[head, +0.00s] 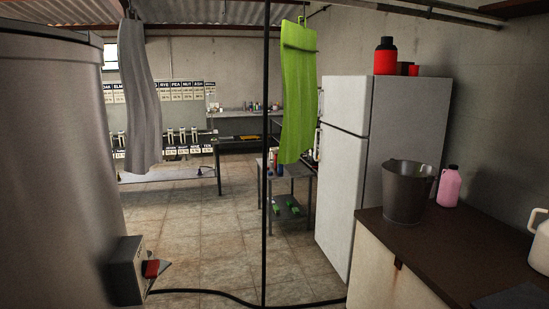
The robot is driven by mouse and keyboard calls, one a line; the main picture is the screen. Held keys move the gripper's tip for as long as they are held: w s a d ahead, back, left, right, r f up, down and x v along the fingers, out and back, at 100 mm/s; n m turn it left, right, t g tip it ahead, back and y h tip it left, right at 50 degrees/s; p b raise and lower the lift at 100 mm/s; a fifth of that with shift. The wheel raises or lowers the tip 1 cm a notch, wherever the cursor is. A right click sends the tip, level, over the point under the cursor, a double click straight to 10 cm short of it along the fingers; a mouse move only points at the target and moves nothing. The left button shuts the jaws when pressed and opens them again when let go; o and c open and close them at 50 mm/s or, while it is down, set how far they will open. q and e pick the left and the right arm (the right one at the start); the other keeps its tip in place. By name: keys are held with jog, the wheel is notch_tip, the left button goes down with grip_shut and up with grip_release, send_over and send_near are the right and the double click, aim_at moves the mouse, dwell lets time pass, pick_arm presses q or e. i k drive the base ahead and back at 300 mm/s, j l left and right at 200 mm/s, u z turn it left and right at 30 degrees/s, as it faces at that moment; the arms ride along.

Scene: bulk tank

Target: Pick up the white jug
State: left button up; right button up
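A white jug (541,246) with a handle stands at the right edge of the head view, on the dark counter (445,250). Its right side is cut off by the picture edge. Neither of my grippers shows in this view.
A dark bucket (405,195) and a pink bottle (449,187) stand on the counter, left of the jug. A white fridge (345,150) stands behind. A large metal tank (55,150) fills the left. A thin dark pole (265,200) and a floor hose (215,293) cross the open tiled floor.

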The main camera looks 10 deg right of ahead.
aim_at(273, 150)
jog(key=i+l+u, duration=0.1)
jog(key=i+l, duration=0.25)
jog(key=i, duration=0.2)
jog(key=i+l+u, duration=0.1)
jog(key=i+l, duration=0.25)
jog(key=i, duration=0.2)
